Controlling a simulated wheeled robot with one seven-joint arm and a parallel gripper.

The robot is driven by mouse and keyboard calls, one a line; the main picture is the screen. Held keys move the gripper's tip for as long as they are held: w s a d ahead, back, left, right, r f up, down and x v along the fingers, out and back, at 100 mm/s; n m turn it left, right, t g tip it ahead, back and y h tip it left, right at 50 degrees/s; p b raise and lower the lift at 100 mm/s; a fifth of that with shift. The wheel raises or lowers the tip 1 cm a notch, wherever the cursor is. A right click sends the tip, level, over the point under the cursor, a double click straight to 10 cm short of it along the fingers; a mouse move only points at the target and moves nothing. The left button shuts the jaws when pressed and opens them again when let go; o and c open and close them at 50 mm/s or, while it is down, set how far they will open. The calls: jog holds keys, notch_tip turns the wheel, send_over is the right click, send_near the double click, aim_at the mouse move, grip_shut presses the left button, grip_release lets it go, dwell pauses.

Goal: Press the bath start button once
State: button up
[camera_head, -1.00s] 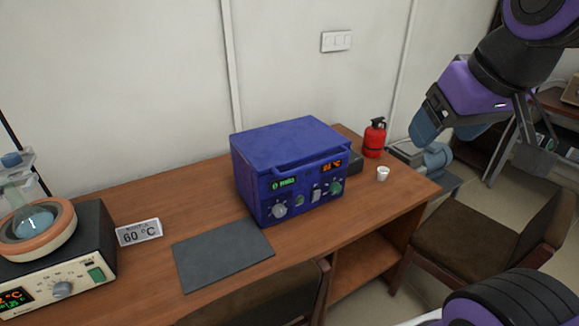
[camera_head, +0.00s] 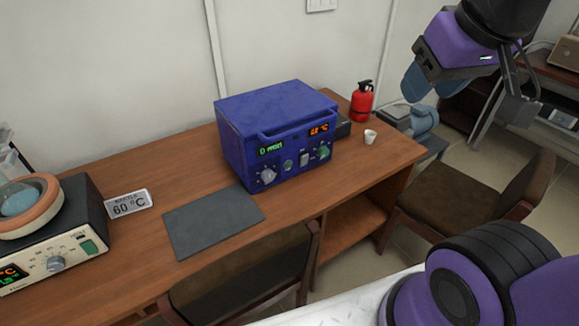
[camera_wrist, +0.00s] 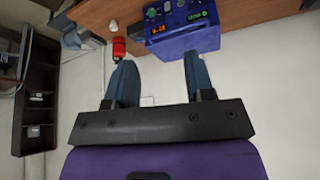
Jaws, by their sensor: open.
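The bath (camera_head: 60,225) stands at the left end of the desk, partly cut off by the left edge of the head view. It has a dark body, a cream front panel, a knob (camera_head: 55,263), a lit display (camera_head: 10,275) and a green button (camera_head: 88,246) right of the knob. A round vessel with bluish contents sits in its orange-rimmed top. My gripper (camera_head: 416,84) is raised at the upper right, far from the bath. In the wrist view my gripper (camera_wrist: 158,60) has its two blue fingers apart with nothing between them. The bath is not visible there.
A blue furnace (camera_head: 280,105) stands mid-desk, also in the wrist view (camera_wrist: 190,38). A "60 °C" sign (camera_head: 129,203) stands beside the bath. A grey mat (camera_head: 212,220) lies before the furnace. A red extinguisher (camera_head: 362,101), a white cup (camera_head: 370,137) and chairs (camera_head: 245,280) are nearby.

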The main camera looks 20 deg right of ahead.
grip_shut()
dwell(1.4)
